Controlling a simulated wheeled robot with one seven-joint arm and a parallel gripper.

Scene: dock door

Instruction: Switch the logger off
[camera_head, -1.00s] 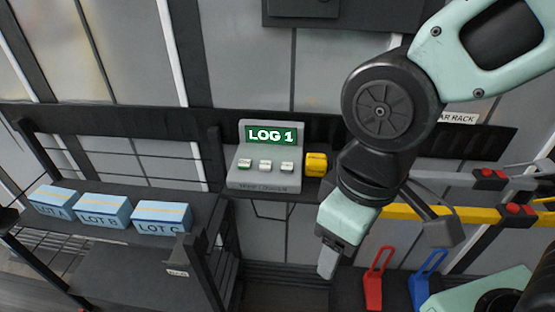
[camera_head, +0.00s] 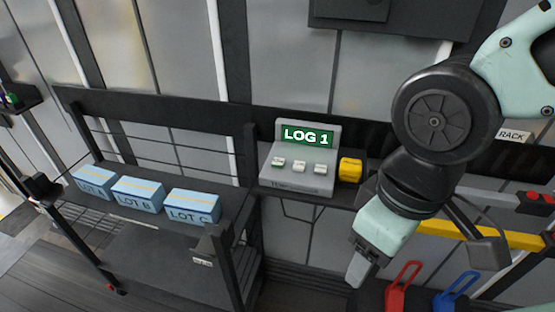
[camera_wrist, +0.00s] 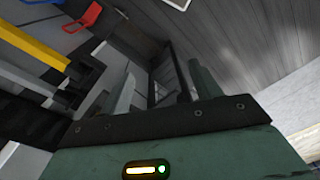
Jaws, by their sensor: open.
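The logger (camera_head: 300,165) is a grey sloped console on a dark shelf against the wall. Its green display reads "LOG 1". Several controls show on it: three pale buttons (camera_head: 299,166) in a row on its face, the left one with a green mark. A yellow block (camera_head: 350,170) sits at its right side. My gripper (camera_head: 358,270) hangs to the right of and below the logger, apart from it, pointing down. In the wrist view my gripper (camera_wrist: 158,90) has its two fingers spread with nothing between them. The logger is not seen in the wrist view.
Three blue boxes, LOT A (camera_head: 93,181), LOT B (camera_head: 137,194) and LOT C (camera_head: 191,206), stand on a dark rack at left. A red handle (camera_head: 402,287) and a blue handle (camera_head: 457,291) are at lower right, near a yellow bar (camera_head: 440,229).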

